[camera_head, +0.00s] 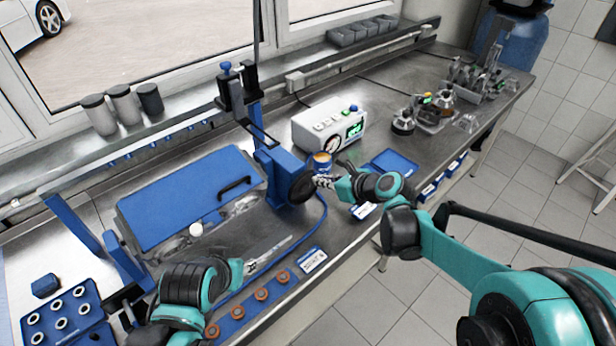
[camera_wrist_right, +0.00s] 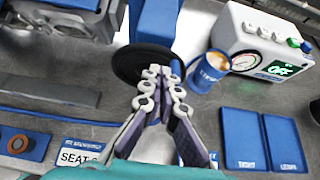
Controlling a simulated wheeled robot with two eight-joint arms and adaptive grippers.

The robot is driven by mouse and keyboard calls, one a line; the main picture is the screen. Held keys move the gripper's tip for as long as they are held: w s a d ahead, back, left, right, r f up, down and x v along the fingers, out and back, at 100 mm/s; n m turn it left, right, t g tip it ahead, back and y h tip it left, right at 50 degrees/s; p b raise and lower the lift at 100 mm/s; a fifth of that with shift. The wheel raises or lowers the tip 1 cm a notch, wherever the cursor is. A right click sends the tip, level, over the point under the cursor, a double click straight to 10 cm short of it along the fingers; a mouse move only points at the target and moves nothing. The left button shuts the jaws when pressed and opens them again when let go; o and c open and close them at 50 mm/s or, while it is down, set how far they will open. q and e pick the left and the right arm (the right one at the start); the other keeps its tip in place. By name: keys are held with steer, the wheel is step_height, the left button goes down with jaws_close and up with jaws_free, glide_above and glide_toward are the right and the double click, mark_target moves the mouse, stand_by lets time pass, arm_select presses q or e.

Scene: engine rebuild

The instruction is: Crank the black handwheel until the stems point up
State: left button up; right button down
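The black handwheel (camera_head: 301,187) is on the near side of a blue upright housing (camera_head: 278,165) and shows as a dark disc in the right wrist view (camera_wrist_right: 140,58). My right gripper (camera_head: 320,181) is at the wheel's right side; in the wrist view its fingertips (camera_wrist_right: 162,72) are drawn together over the lower rim. They look shut on it, though the exact contact is hidden. A blue panel with a black handle (camera_head: 190,195) lies tilted left of the wheel. I cannot make out any stems. My left gripper (camera_head: 268,258) hovers near the bench's front, its finger gap unclear.
A white gauge box (camera_head: 330,127) and a blue cup (camera_head: 321,163) stand right of the wheel. Blue trays (camera_head: 395,162) lie farther right. A blue tray of rings (camera_head: 65,318) is at front left. An orange-ring strip (camera_head: 240,310) lines the front edge.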

steer(key=shift+w+d+f, duration=0.15)
steer(key=shift+w+d, duration=0.2)
steer(key=shift+d, duration=0.1)
steer(key=shift+w+d+f+b, duration=0.2)
steer(key=shift+w+d+b, duration=0.05)
steer(key=shift+w+b, duration=0.1)
steer(key=shift+f, duration=0.1)
steer(key=shift+w+d+f+b, duration=0.25)
steer(key=shift+b, duration=0.05)
stand_by(0.4)
steer(key=shift+w+d+f+b, duration=0.2)
steer(key=shift+f+b, duration=0.1)
steer(key=shift+f, duration=0.15)
